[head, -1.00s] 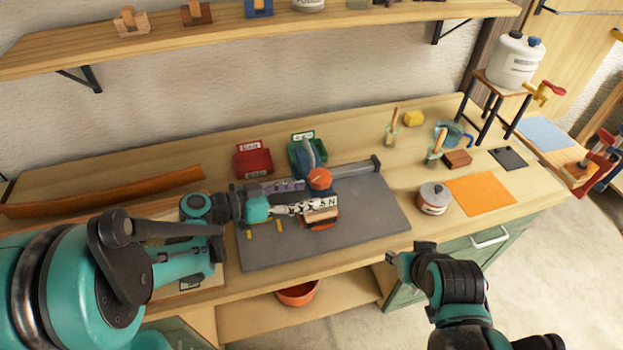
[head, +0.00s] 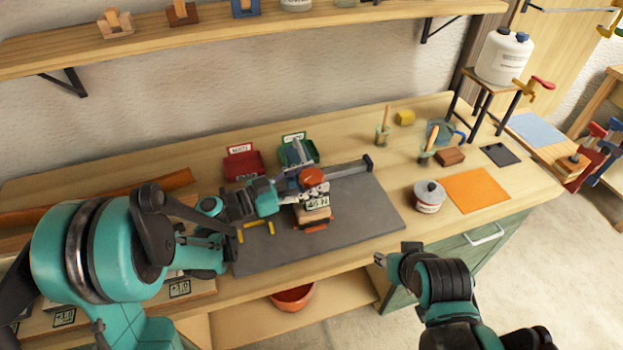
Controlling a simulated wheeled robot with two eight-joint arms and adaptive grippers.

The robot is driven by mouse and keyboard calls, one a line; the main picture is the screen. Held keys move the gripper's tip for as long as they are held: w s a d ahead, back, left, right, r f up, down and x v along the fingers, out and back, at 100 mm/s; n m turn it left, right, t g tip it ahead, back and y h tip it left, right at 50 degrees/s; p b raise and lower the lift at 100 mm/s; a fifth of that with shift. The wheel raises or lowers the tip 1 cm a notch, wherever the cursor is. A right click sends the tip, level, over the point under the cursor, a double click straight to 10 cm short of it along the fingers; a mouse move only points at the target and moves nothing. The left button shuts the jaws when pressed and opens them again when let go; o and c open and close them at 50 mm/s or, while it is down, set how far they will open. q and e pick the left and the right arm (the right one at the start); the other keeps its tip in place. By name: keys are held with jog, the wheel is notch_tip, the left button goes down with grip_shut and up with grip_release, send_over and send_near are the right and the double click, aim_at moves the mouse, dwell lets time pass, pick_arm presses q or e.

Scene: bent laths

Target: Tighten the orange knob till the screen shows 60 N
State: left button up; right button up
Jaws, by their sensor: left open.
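The orange knob (head: 311,177) tops a clamp device on the grey mat (head: 350,222). Just below it, a small pale screen (head: 318,203) shows a number that looks like 45 N; its last digit is hard to read. A wooden block (head: 313,216) sits under the screen. My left gripper (head: 290,189) reaches in from the left and is open, its fingertips close to the knob's left side. I cannot tell whether they touch it. My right gripper (head: 384,259) hangs in front of the bench edge, away from the clamp; its jaws are too small to judge.
A red bin (head: 241,164) and a green bin (head: 312,151) stand behind the clamp. Yellow pieces (head: 256,230) lie on the mat's left. The mat's right part is clear.

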pick_arm(q)
jog(key=shift+c, duration=0.3)
jog(key=c, duration=0.8)
jog(key=shift+w+m+g+h+b, duration=0.15)
jog(key=shift+m+g+h, duration=0.15)
jog(key=shift+m+g, duration=0.45)
jog(key=shift+m+g+h+b, duration=0.15)
jog(key=shift+m+g+h, duration=0.25)
jog(key=shift+g, duration=0.55)
jog(key=shift+c, duration=0.2)
jog(key=shift+m+g, duration=0.75)
jog(key=shift+g, duration=0.35)
jog(key=o, duration=0.9)
